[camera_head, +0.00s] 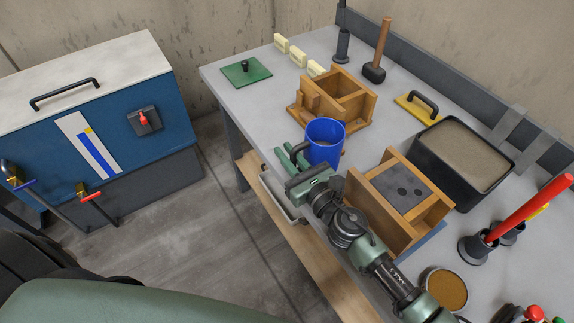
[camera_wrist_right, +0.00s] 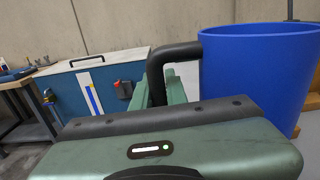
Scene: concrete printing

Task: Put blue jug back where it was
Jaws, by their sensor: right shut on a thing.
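The blue jug (camera_head: 323,148) is upright at the near edge of the grey worktable, between two wooden moulds. Its dark handle (camera_wrist_right: 172,52) shows in the right wrist view, where the blue jug body (camera_wrist_right: 258,75) fills the right side. My right gripper (camera_head: 291,156) is at the jug's left side, shut on the handle. Its green fingers (camera_wrist_right: 160,88) show on both sides of the handle in the wrist view. I cannot tell whether the jug's base touches the table, as the gripper hides part of it. My left gripper is not in view.
An empty wooden mould (camera_head: 352,92) stands behind the jug; a filled mould (camera_head: 430,207) stands to its right. A black tub (camera_head: 473,190), mallet (camera_head: 375,72), green plate (camera_head: 246,70) and red-handled tool (camera_head: 525,210) are also on the worktable (camera_head: 262,108). Bare tabletop lies left of the jug.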

